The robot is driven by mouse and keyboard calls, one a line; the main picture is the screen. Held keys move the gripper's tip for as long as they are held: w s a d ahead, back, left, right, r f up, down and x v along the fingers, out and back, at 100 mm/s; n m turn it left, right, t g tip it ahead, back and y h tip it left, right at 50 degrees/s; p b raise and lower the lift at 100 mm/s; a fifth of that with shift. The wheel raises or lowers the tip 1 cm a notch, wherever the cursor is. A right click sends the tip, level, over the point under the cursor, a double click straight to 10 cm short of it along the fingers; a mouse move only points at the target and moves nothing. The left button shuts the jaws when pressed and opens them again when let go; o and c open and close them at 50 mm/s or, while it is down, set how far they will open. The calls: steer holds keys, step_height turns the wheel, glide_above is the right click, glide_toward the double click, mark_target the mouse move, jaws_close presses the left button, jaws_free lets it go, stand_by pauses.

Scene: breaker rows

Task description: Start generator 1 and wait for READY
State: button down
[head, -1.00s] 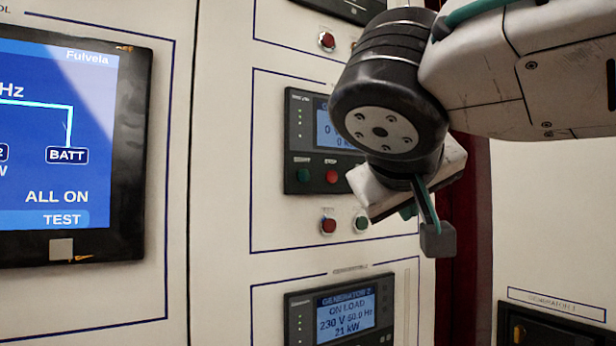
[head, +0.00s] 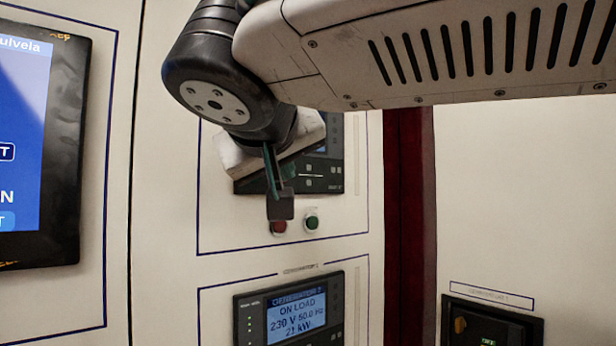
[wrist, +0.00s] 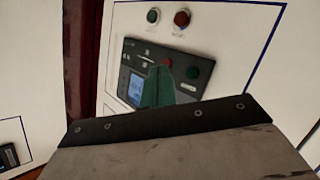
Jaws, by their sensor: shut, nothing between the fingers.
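The upper generator controller (head: 325,172) is partly hidden behind my gripper in the head view, and its name is not readable. In the wrist view its lit screen (wrist: 137,90) shows upside down, with a green button (wrist: 192,73) and a red button (wrist: 168,63). My gripper (head: 280,205) is shut and empty. In the head view it overlaps the lower left of this controller; contact cannot be told. In the wrist view its teal fingers (wrist: 158,90) overlap the controller close to the red button. No READY text is legible.
Below that controller are a separate red button (head: 278,227), partly covered by my gripper, and a green button (head: 311,222). The Generator 2 controller (head: 297,311) reads ON LOAD. A blue display (head: 25,140) is at left, a dark unit (head: 490,322) at lower right.

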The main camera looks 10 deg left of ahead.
steer(key=w+a, duration=0.4)
steer(key=shift+a, duration=0.3)
steer(key=shift+a, duration=0.1)
stand_by(1.9)
steer(key=shift+w+a, duration=0.25)
steer(key=shift+w+a, duration=0.25)
stand_by(0.7)
steer(key=shift+s+d, duration=0.1)
stand_by(0.3)
steer(key=shift+s+d, duration=0.45)
steer(key=shift+d, duration=0.05)
steer(key=s+d, duration=0.3)
steer(key=shift+s+d, duration=0.1)
steer(key=shift+d, duration=0.3)
